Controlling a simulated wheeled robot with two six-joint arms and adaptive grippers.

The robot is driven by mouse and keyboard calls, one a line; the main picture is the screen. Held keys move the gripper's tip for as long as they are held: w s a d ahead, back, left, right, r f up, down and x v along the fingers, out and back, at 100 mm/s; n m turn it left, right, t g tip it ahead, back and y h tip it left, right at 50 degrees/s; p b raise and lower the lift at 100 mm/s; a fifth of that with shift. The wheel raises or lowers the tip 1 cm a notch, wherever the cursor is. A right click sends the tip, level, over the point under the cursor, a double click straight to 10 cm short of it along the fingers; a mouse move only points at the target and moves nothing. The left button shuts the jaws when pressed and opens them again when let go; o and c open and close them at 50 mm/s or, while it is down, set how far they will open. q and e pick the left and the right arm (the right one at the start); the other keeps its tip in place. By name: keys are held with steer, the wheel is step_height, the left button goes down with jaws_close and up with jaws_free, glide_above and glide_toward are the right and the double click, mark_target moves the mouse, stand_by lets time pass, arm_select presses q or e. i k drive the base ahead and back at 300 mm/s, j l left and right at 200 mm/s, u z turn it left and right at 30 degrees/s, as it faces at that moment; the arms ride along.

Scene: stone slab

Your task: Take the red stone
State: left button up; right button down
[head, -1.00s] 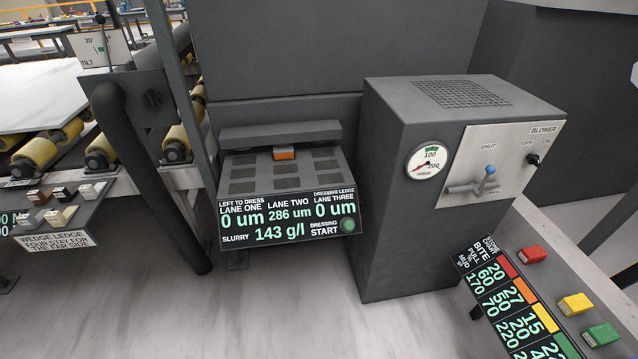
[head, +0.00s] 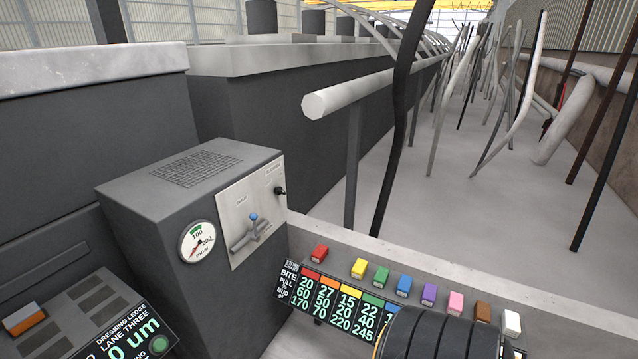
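The red stone (head: 319,253) is a small block with a pale lower edge. It sits at the left end of a row of coloured stones on a grey ledge, just behind the stone chart (head: 325,298). Nothing touches it, and its top and front are in clear view. Neither of my grippers shows in the head view, so I cannot see what they hold.
Yellow (head: 359,267), green (head: 381,276), blue (head: 404,286) and several more stones stand right of it. The blower box (head: 150,225) stands left. The dressing ledge (head: 75,315) holds an orange-and-grey block (head: 24,319). A dark ribbed shape covers the chart's right part.

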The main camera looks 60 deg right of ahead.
mark_target(321, 251)
steer(key=z, duration=1.8)
